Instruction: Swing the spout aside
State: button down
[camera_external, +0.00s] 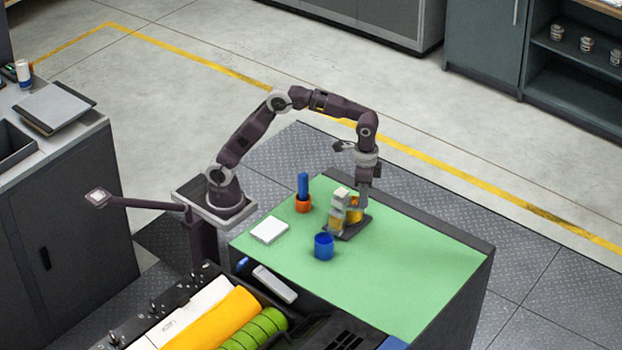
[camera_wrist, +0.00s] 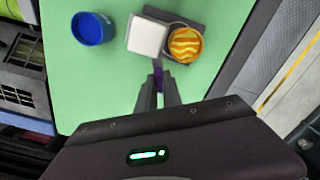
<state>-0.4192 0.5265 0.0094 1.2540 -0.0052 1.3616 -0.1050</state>
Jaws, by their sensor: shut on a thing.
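The ink unit stands on a dark base plate (camera_external: 345,230) on the green mat. It has a pale grey-white block (camera_external: 339,208), seen from above as a white square in the wrist view (camera_wrist: 147,36). Beside the block is an orange container (camera_wrist: 185,43), with wavy yellow stripes on top. My gripper (camera_wrist: 157,74) points down at the near side of the block. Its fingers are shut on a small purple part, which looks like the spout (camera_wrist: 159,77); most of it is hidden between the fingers. In the outside view, my gripper (camera_external: 358,197) is close beside the unit.
A blue cup (camera_external: 324,247) stands in front of the unit, apart from it. An orange holder (camera_external: 303,205) with a blue cylinder and a flat white pad (camera_external: 269,230) are to the left. The green mat (camera_external: 410,265) is clear on the right.

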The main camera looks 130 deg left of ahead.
jog(key=shift+w+d+m, duration=0.2)
jog(key=shift+d+m, duration=0.2)
jog(key=shift+m, duration=0.4)
jog(key=shift+w+d+m, duration=0.15)
jog(key=shift+d+m, duration=0.2)
jog(key=shift+m, duration=0.45)
jog(key=c, duration=1.5)
grip_release()
notch_tip(320, 180, up, 7)
jog(key=shift+d+r, duration=0.1)
